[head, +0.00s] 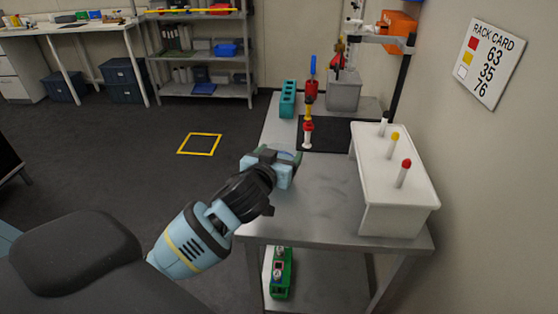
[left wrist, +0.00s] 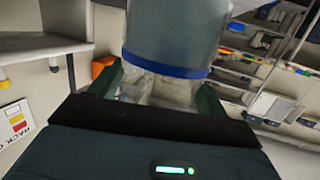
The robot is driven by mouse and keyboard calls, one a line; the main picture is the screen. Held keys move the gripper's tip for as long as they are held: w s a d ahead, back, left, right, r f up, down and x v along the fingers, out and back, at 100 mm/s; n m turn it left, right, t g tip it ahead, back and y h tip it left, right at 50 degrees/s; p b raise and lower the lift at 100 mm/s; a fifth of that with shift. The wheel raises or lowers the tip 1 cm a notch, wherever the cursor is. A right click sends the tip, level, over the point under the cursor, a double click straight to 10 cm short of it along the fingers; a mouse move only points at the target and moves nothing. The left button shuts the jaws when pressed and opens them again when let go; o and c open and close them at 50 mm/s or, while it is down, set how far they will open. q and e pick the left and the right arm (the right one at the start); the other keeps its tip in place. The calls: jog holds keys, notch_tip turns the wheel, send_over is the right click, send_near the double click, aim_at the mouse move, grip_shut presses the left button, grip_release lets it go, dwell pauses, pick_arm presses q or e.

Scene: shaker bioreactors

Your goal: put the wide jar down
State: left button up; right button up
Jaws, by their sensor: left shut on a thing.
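The wide jar (left wrist: 172,38) fills the upper middle of the left wrist view; it is a clear, greyish vessel with a blue band around it. My left gripper (head: 290,161) is shut on it, with a dark green finger on each side of it in the left wrist view. In the head view the gripper is over the near left part of the metal bench (head: 310,212), and it mostly hides the jar. Whether the jar touches the bench cannot be told. My right gripper is not in view.
A white box (head: 398,208) with white, yellow and red-capped tubes stands on the bench's right side. Behind the gripper are a dark mat (head: 335,138), a teal rack (head: 288,100) and a grey container (head: 344,93). The bench's near middle is clear.

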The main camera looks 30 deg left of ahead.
pick_arm(q)
jog(key=shift+f, duration=0.8)
jog(key=shift+f, duration=0.1)
jog(key=shift+f, duration=0.15)
jog(key=o, duration=1.1)
jog(key=shift+o, duration=0.2)
jog(key=shift+r, duration=0.2)
jog(key=shift+s, duration=0.25)
jog(key=v, duration=1.1)
jog(key=shift+s, duration=0.25)
